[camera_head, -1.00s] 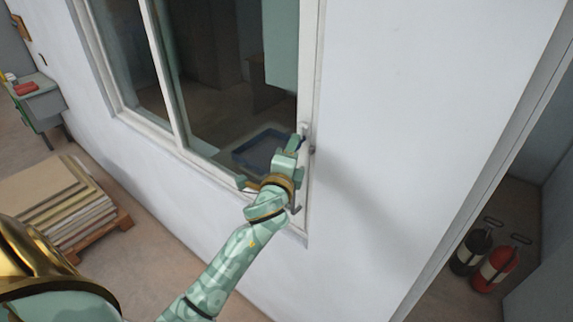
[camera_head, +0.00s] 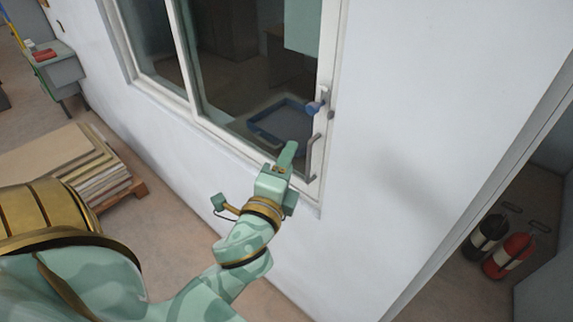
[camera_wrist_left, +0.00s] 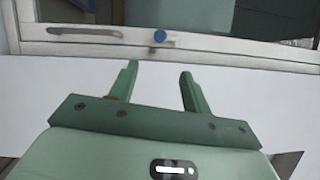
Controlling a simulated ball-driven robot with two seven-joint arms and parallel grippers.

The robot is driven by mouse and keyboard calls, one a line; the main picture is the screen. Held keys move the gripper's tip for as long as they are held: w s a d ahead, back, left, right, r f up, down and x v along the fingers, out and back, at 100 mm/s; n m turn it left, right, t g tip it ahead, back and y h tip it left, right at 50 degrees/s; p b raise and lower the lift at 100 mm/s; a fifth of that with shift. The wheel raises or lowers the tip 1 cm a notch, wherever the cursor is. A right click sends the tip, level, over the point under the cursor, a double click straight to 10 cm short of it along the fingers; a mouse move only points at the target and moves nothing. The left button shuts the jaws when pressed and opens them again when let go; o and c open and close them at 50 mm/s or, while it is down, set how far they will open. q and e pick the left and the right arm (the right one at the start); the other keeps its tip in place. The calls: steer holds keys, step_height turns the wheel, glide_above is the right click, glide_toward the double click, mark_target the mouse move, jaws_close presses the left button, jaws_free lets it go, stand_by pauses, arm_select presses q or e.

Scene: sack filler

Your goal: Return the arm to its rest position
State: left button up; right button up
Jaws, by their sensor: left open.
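My left arm comes in from the lower left in the head view, pale green with gold bands. Its left gripper (camera_head: 290,150) is in front of the window's lower right corner. In the left wrist view the two fingers of this gripper (camera_wrist_left: 158,85) stand apart with nothing between them. My right gripper is not in view.
The white-framed window (camera_head: 190,90) is set in a pale wall (camera_head: 430,110). A blue tray (camera_head: 282,122) shows behind the glass. A stack of boards (camera_head: 80,165) lies on a pallet at left. Two extinguishers, one red (camera_head: 508,255) and one black (camera_head: 487,237), stand at right.

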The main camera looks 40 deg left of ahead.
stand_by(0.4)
arm_select(q)
steer(key=w+d+f+n+g+h+b, duration=0.1)
steer(key=d+f+n+g+h, duration=0.1)
steer(key=f, duration=0.9)
steer(key=d+f+n+g+h+b, duration=0.1)
steer(key=d+f+n+h, duration=0.15)
steer(key=f, duration=0.75)
steer(key=s+d+f+n+g+h+b, duration=0.1)
steer(key=s+f+g+b, duration=0.15)
steer(key=f, duration=0.85)
steer(key=s+d+f+n+g+h+b, duration=0.15)
steer(key=s+f, duration=0.25)
steer(key=f, duration=0.7)
steer(key=s+a+f+n+g+b, duration=0.1)
steer(key=s+f+g+b, duration=0.2)
steer(key=s+f, duration=0.7)
steer(key=s+a+f+n+g+b, duration=0.2)
steer(key=s+f+b, duration=0.4)
steer(key=s+f, duration=0.4)
steer(key=s+a+f+n+g+y+b, duration=0.1)
steer(key=s+f+g+b, duration=0.3)
steer(key=s+f, duration=0.6)
step_height(320, 180, down, 5)
steer(key=shift+a+r+n+g, duration=0.1)
steer(key=shift+a+n+g, duration=0.3)
steer(key=shift+n, duration=0.3)
